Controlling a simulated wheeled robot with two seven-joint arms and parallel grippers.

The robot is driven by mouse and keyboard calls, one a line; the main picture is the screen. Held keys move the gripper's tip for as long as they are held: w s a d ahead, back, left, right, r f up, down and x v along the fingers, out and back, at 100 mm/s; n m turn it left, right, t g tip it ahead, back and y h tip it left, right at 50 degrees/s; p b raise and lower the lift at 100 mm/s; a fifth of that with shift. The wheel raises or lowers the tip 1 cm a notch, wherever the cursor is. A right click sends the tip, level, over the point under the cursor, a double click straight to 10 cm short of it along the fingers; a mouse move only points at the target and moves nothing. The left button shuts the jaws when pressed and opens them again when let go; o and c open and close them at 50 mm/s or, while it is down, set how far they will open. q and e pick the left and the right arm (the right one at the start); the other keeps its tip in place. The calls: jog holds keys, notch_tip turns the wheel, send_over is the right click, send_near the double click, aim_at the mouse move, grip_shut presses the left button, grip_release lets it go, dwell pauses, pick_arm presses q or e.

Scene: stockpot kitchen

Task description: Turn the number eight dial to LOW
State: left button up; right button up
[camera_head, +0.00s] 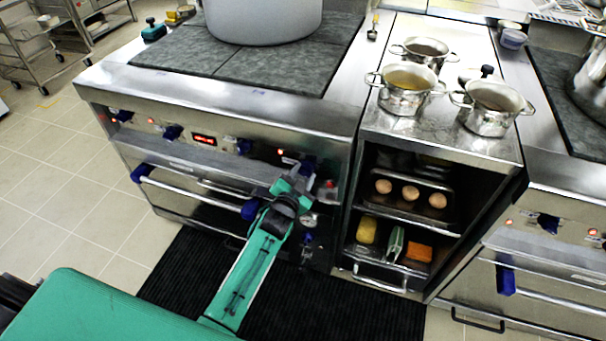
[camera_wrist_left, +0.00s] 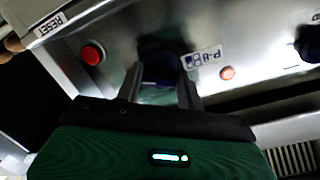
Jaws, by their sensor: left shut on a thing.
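My left gripper (camera_head: 296,178) reaches the right end of the stove's front panel. In the left wrist view the gripper (camera_wrist_left: 161,88) has its two dark fingers on either side of a dark blue dial (camera_wrist_left: 160,68), shut on it. A white label (camera_wrist_left: 202,57) with an 8 on it sits just beside this dial. In the head view a bit of the dial (camera_head: 309,163) shows past the gripper; most of it is hidden. Its pointer setting cannot be read. My right gripper is not in view.
A red button (camera_wrist_left: 93,54) with a RESET label and a lit orange lamp (camera_wrist_left: 227,73) flank the dial. Another dark dial (camera_wrist_left: 308,43) is farther right. The oven handle (camera_head: 195,193) runs below the panel. A large pot (camera_head: 262,22) stands on the stove.

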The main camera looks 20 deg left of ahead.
pick_arm(q)
jog(key=shift+a, duration=0.1)
jog(key=o, duration=1)
jog(key=shift+c, duration=0.2)
jog(key=s+r, duration=0.1)
jog(key=s, duration=1.2)
jog(key=shift+s+a+p, duration=0.3)
jog(key=shift+s+a, duration=0.05)
jog(key=shift+a, duration=0.1)
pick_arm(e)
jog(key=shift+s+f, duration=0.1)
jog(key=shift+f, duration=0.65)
pick_arm(q)
jog(key=shift+r, duration=0.1)
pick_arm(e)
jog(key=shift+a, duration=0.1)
